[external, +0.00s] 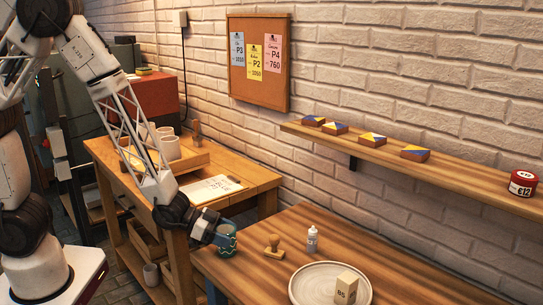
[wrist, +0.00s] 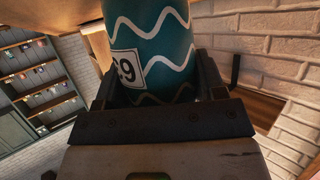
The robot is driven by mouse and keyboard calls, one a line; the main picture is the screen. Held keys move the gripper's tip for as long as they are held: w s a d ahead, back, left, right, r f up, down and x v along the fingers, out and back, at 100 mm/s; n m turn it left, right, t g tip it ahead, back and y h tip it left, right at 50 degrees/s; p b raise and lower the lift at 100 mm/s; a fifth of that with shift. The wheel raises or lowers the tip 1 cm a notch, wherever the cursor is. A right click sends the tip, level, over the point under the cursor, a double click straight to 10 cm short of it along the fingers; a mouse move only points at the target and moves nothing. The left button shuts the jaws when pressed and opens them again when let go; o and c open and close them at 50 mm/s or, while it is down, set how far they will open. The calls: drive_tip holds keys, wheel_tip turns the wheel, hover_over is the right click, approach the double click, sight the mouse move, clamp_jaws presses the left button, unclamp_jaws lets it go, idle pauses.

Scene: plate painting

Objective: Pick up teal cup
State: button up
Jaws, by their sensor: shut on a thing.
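The teal cup (external: 228,241) is at the left end of the wooden table in the external view. It is teal with white wavy lines. In the wrist view the cup (wrist: 155,45) fills the space between the fingers, with a white label reading "29" or similar on its side. My gripper (external: 222,236) is shut on the cup, with a finger on each side of it. In the wrist view my gripper (wrist: 158,90) has the cup close against its palm. I cannot tell whether the cup's base touches the table.
On the table (external: 232,282) stand a wooden stamp (external: 273,247), a small white bottle (external: 312,240), and a round plate (external: 308,290) with a wooden block (external: 346,288) on it. A wall shelf (external: 460,176) holds several painted blocks and a red tin (external: 522,183). A side bench (external: 262,180) stands behind my arm.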

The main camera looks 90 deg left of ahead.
drive_tip(key=shift+r, duration=0.1)
drive_tip(key=shift+r, duration=1.45)
drive_tip(key=s+d+r, duration=0.2)
drive_tip(key=s, duration=1.3)
drive_tip(key=shift+s+d, duration=0.25)
drive_tip(key=shift+s, duration=0.15)
drive_tip(key=shift+w, duration=0.1)
